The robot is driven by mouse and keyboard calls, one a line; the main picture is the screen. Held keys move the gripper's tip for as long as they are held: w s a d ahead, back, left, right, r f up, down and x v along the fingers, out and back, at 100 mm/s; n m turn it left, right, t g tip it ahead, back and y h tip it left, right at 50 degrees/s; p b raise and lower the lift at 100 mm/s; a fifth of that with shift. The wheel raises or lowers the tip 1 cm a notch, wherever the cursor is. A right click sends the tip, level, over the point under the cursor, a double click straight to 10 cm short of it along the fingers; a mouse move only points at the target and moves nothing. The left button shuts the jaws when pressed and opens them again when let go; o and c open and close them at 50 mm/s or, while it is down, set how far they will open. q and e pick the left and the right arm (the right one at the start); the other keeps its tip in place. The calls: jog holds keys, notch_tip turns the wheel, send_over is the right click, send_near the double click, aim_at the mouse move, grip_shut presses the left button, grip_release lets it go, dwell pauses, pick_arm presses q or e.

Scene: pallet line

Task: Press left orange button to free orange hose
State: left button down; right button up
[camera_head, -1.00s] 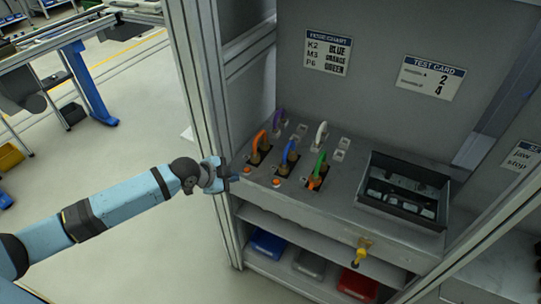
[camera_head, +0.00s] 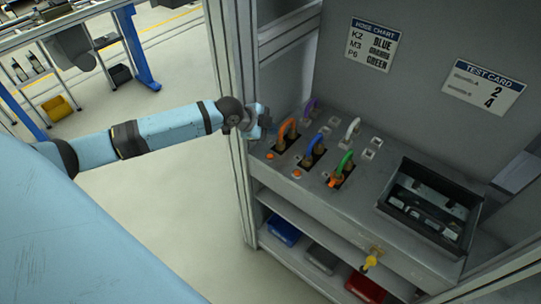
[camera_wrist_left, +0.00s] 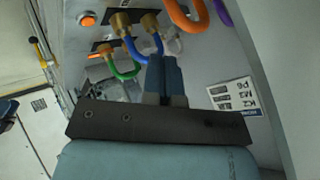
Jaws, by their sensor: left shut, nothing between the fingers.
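The left orange button (camera_head: 269,156) sits at the panel's left front corner. A second orange button (camera_head: 297,174) is to its right. One orange button (camera_wrist_left: 87,18) shows in the left wrist view; I cannot tell which. The orange hose (camera_head: 287,130) loops up behind the left button and also shows in the left wrist view (camera_wrist_left: 187,18). My left gripper (camera_head: 264,120) is shut and empty, near the panel's left edge, left of the orange hose and farther back than the left button. Its closed fingers (camera_wrist_left: 166,75) show in the wrist view. My right gripper is out of view.
Blue (camera_head: 313,144), green (camera_head: 345,165), purple (camera_head: 308,107) and white (camera_head: 353,127) hoses stand close by. A frame post (camera_head: 231,120) rises beside my left wrist. A dark open tray (camera_head: 428,208) is at right. A yellow-handled part (camera_head: 370,262) is on the front.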

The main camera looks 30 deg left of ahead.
pick_arm(q)
jog(key=b, duration=0.6)
send_over(270, 157)
notch_tip(270, 157, down, 7)
jog(key=shift+r, duration=0.15)
jog(key=shift+f+b, duration=0.3)
jog(key=shift+f, duration=0.6)
jog(key=shift+f, duration=0.1)
dwell(0.7)
jog(key=shift+f, duration=0.35)
